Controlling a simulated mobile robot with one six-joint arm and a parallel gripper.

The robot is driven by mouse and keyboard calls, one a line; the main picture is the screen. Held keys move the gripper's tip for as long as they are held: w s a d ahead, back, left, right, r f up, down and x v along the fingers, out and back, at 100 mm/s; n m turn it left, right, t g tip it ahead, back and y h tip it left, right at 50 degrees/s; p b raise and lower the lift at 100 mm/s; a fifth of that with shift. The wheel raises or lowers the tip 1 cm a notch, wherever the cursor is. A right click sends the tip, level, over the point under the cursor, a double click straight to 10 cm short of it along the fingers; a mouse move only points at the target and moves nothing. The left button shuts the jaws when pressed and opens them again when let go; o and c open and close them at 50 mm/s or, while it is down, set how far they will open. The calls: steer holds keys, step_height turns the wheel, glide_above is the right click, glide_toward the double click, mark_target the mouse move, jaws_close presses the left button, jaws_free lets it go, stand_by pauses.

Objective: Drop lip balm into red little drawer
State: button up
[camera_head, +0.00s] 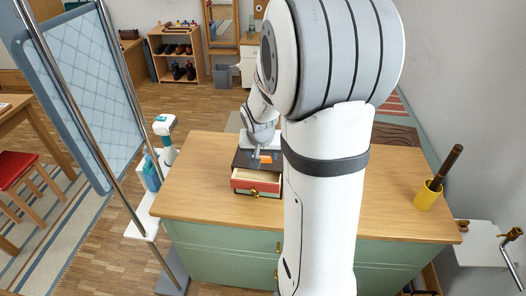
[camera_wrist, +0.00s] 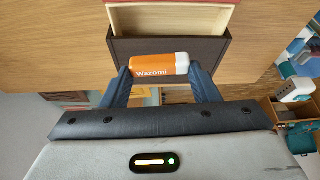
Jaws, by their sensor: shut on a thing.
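The lip balm (camera_wrist: 159,66) is an orange and white tube marked "Wazomi". My gripper (camera_wrist: 160,72) is shut on it, with one dark finger at each end. In the head view the orange of the lip balm (camera_head: 266,157) shows above the dark top of a small chest. The red little drawer (camera_head: 256,184) is pulled out of the chest towards the head camera, and its pale inside shows. In the wrist view the open drawer (camera_wrist: 170,19) lies beyond the dark chest top, farther up the picture than the lip balm.
The small dark chest (camera_wrist: 168,50) stands on a wooden counter (camera_head: 220,147) with green fronts. A yellow cup (camera_head: 428,196) with a dark stick stands at the counter's right. A blue panel on metal poles (camera_head: 85,85) stands left. The counter left of the chest is clear.

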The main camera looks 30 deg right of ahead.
steer(key=o, duration=1)
steer(key=shift+r, duration=0.1)
steer(key=v, duration=0.7)
steer(key=shift+s+a+r, duration=0.15)
steer(key=shift+r, duration=0.15)
steer(key=s+a+n, duration=0.2)
steer(key=s+a, duration=0.2)
steer(key=s, duration=0.1)
steer(key=s+a+r+n+y, duration=0.1)
steer(key=s+a+n, duration=0.1)
steer(key=s+a, duration=0.2)
steer(key=s+a+r+n+g+y, duration=0.1)
steer(key=s+a+n, duration=0.1)
steer(key=s+a, duration=0.2)
steer(key=shift+s+a+r, duration=0.1)
steer(key=shift+s, duration=1.75)
